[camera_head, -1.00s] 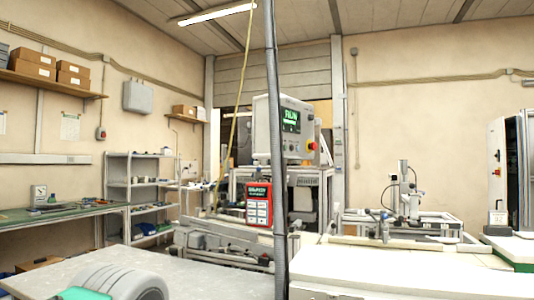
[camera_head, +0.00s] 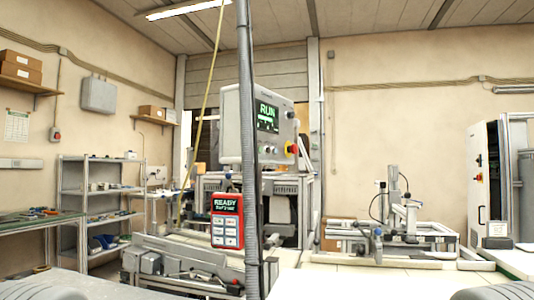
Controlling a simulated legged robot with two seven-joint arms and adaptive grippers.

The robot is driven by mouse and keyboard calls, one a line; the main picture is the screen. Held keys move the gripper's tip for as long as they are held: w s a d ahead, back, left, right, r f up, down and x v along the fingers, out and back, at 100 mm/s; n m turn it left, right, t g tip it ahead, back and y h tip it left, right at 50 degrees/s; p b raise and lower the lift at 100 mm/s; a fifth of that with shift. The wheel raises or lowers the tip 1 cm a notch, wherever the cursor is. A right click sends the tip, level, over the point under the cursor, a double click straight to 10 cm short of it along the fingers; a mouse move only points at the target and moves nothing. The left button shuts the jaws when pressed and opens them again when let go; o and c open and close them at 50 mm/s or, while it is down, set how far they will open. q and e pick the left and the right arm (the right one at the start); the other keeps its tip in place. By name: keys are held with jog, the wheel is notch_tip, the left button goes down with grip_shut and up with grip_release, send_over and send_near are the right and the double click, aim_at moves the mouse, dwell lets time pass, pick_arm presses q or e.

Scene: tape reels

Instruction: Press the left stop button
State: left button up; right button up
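A red stop button with a yellow part (camera_head: 291,149) sits at the lower right of a grey control panel (camera_head: 237,118). The panel's screen (camera_head: 267,117) reads RUN in green. A smaller red control on a grey wall box (camera_head: 55,134) is at the far left; I cannot tell if it is a stop button. A tiny red spot (camera_head: 480,177) shows on the white cabinet at the right. Neither of my grippers is in view. Nothing is seen touching the red button.
A dark vertical hose (camera_head: 247,190) hangs before the panel, beside a red handheld pendant (camera_head: 227,222) reading READY. A conveyor-like machine (camera_head: 185,265) stands below. A pale worktop (camera_head: 340,285) with a small fixture (camera_head: 392,225) extends right. Grey rounded shapes at both lower corners are unclear.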

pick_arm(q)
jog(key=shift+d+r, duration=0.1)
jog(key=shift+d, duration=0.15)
